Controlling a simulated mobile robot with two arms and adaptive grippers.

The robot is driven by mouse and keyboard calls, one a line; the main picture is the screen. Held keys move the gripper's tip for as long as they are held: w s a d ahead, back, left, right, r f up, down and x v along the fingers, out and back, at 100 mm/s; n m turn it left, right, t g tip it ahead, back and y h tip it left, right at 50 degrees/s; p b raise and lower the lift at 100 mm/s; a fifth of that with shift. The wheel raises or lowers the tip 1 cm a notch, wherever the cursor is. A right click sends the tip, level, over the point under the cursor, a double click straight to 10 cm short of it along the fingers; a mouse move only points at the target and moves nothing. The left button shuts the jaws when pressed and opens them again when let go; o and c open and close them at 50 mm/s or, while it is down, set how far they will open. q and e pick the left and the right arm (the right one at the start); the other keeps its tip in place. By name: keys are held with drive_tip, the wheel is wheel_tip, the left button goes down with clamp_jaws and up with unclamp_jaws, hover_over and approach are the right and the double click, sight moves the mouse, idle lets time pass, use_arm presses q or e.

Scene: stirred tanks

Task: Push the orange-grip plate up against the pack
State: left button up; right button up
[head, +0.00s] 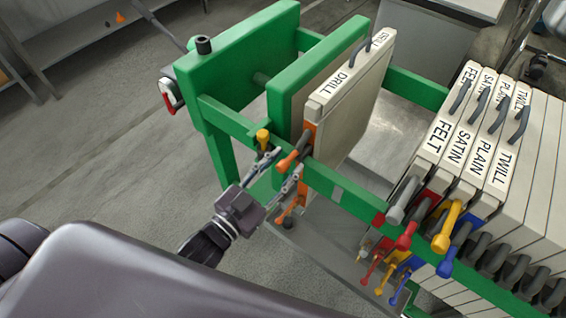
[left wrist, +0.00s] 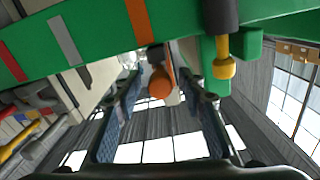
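The orange-grip plate (head: 345,125) is cream, labelled DRILL, and stands upright beside the green pressing plate in the head view. Its orange grip (head: 289,161) sticks out over the near green rail; the grip's round end (left wrist: 160,84) shows in the left wrist view. My left gripper (head: 286,165) is open, with a finger on either side of the orange grip. Whether a finger touches it I cannot tell. The pack (head: 508,165) of cream plates, labelled FELT, SATIN, PLAIN and TWILL, stands at the right, apart from the DRILL plate. My right gripper is not in view.
The near green rail (head: 345,193) runs between plate and pack, with a grey mark on it. A yellow-ended handle (head: 263,137) sits just left of the orange grip. Coloured handles (head: 440,230) stick out from the pack. A metal tray (head: 400,140) lies below the gap.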

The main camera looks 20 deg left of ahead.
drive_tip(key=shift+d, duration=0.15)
use_arm(q)
drive_tip(key=shift+c, duration=0.7)
clamp_jaws()
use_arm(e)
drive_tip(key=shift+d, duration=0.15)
use_arm(q)
drive_tip(key=shift+s, duration=0.1)
